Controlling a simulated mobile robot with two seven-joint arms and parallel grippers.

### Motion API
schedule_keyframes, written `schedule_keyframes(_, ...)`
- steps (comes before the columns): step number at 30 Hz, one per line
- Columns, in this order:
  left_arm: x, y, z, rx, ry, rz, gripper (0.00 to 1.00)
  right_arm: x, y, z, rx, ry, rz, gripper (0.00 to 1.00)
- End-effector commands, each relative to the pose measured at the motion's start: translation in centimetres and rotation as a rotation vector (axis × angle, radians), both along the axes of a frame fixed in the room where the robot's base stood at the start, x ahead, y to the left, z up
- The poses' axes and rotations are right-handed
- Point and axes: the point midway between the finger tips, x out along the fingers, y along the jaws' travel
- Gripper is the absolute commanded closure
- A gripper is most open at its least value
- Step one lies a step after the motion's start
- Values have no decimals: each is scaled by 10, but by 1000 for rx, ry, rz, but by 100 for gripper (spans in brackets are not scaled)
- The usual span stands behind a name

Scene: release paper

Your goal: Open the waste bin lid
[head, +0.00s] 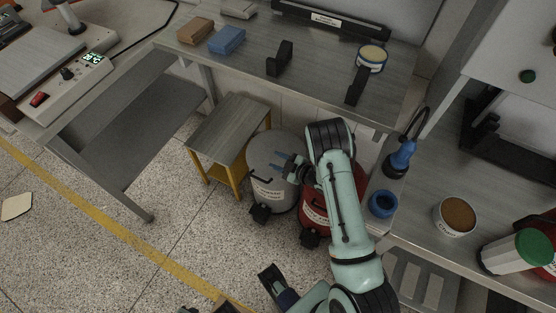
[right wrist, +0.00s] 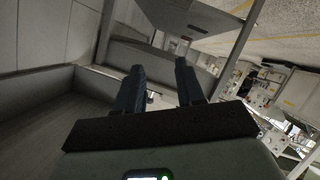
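The waste bin (head: 268,187) is a pale grey drum with a label on its front and a dark pedal (head: 260,213) at its foot. It stands on the floor under the bench, and its round grey lid (head: 264,147) looks shut. The bin is not clearly seen in that view.
A red bin (head: 314,213) stands right beside the grey one, partly behind my right arm. A wooden-topped stool with yellow legs (head: 229,128) is close on the left. The bench top (head: 310,75) overhangs behind. Open speckled floor (head: 185,225) lies front left.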

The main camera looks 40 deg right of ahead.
Motion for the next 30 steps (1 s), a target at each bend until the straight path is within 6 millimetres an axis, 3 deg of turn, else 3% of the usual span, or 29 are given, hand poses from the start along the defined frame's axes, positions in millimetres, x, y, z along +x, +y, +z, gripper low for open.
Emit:
schedule_keyframes(16,0,0,-3,0,1,0,65,0,0,0,1,0,0,62)
schedule_keyframes(20,-5,-4,6,-11,16,-9,65,-7,9,-8,50,73,-52,62)
schedule_keyframes(23,-17,-15,26,-35,53,-29,65,-32,34,-29,176,268,-182,62)
schedule_keyframes(27,-37,-33,58,-79,123,-67,65,-101,96,-57,394,662,-407,62)
schedule_keyframes(30,-48,-43,77,-107,164,-92,65,-157,142,-58,509,926,-538,62)
